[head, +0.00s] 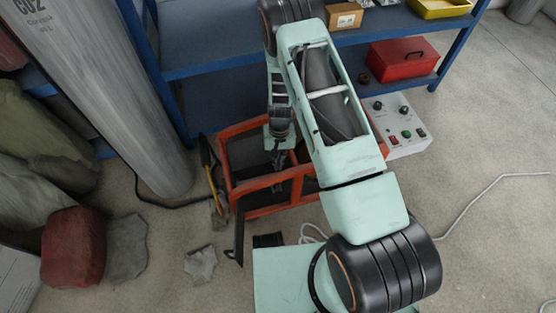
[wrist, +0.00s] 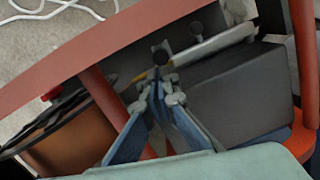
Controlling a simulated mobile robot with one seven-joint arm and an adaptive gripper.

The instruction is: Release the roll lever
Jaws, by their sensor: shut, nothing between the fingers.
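An orange-red frame (head: 262,197) with dark parts inside stands on the floor, partly covered by my arm. In the wrist view the frame's orange bar (wrist: 85,62) runs across the upper left. I cannot tell for sure which part is the roll lever. My gripper (wrist: 162,86) is shut and empty, its tips close to the nearer knob; contact is unclear. In the head view my gripper (head: 279,158) is inside the frame.
A grey CO2 cylinder (head: 105,85) stands left of the frame. Blue shelving (head: 215,60) rises behind, with a red box (head: 402,60). A pale control box (head: 398,125) is at the right. Cables lie on the floor, which is open at the far right.

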